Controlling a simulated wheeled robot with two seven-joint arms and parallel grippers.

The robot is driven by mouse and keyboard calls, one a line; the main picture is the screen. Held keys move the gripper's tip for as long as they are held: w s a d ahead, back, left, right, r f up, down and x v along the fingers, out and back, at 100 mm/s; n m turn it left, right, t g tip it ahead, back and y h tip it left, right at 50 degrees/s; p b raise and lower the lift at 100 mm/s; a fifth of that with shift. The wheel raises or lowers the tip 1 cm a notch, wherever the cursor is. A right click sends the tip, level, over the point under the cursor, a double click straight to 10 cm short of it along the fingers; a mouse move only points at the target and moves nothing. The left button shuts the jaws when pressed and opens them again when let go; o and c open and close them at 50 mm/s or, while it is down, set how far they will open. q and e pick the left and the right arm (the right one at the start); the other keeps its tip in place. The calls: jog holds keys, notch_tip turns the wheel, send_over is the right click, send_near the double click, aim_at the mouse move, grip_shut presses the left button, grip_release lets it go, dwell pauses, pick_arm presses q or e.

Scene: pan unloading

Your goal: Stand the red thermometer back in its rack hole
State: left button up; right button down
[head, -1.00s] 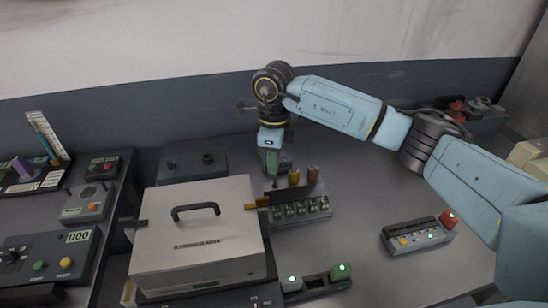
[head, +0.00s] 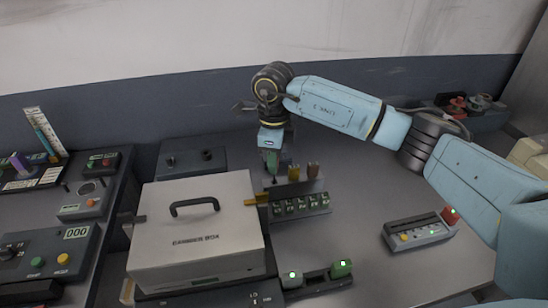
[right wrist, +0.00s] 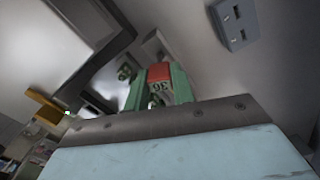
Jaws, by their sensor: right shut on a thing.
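Two upright brown and gold pieces (head: 312,171) stand behind the block. The rack hole is not discernible. My left gripper is not in view.
A large white carrier box (head: 195,230) with a black handle stands left of the block. A dark unit with green lights (head: 318,277) lies in front. A grey button box (head: 417,232) lies right. Control panels (head: 45,250) fill the left. Bench between block and button box is clear.

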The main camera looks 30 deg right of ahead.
jog(key=shift+f+b, duration=1.25)
jog(key=shift+f, duration=0.6)
dwell(0.7)
jog(key=c, duration=1.1)
grip_release()
notch_tip(320, 180, up, 13)
jog(key=shift+r, duration=0.2)
